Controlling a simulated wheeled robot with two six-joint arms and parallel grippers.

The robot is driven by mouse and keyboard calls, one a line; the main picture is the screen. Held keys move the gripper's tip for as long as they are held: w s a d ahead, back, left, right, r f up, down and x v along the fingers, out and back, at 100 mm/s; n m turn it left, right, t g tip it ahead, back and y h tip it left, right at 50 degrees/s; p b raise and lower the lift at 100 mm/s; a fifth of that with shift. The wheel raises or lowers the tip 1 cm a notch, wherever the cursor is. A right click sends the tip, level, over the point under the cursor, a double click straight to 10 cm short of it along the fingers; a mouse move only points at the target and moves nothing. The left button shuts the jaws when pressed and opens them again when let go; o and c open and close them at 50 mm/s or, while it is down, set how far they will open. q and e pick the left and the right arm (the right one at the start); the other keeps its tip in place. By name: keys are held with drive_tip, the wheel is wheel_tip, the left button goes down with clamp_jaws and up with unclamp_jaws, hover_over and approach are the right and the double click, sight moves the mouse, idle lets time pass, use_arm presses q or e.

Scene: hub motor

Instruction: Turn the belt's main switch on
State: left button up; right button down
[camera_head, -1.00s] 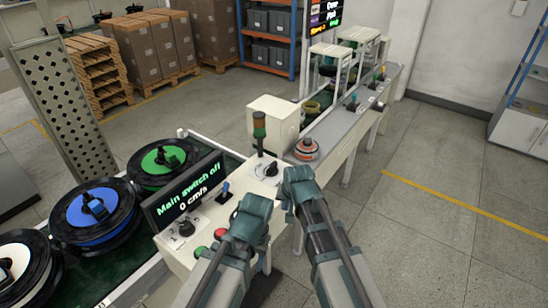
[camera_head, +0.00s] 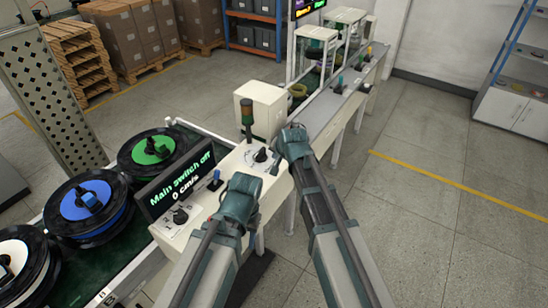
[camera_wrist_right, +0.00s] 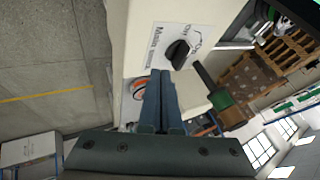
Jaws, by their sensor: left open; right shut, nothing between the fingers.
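The main switch is a black rotary knob (camera_wrist_right: 178,53) on a white plate lettered "Main switch" in the right wrist view. It also shows as a knob (camera_head: 261,155) on the white console in the head view. The console display (camera_head: 175,184) reads "Main switch off" and "0 cm/s". My right gripper (camera_wrist_right: 160,76) is shut and empty, its fingertips close to the knob with a small gap visible; contact cannot be told. My left gripper (camera_head: 242,184) is open over the console's front, right of the blue lever (camera_head: 215,178); its fingers are largely hidden.
A signal tower (camera_head: 247,118) stands beside the main switch, with a white box (camera_head: 262,103) behind. A second black knob (camera_head: 180,216) is on the console. Reels, including a blue one (camera_head: 92,206), lie on the belt at left.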

drive_tip(key=b, duration=0.7)
approach(261, 159)
drive_tip(key=f, duration=0.1)
drive_tip(key=d+f, duration=0.1)
drive_tip(key=f, duration=0.1)
drive_tip(key=d+f, duration=0.1)
drive_tip(key=shift+w+d+f, duration=0.2)
drive_tip(key=shift+w, duration=0.2)
drive_tip(key=a, duration=0.1)
drive_tip(key=w+a, duration=0.2)
drive_tip(key=shift+r+p, duration=0.3)
drive_tip(key=shift+p, duration=0.05)
drive_tip(key=shift+w+a, duration=0.1)
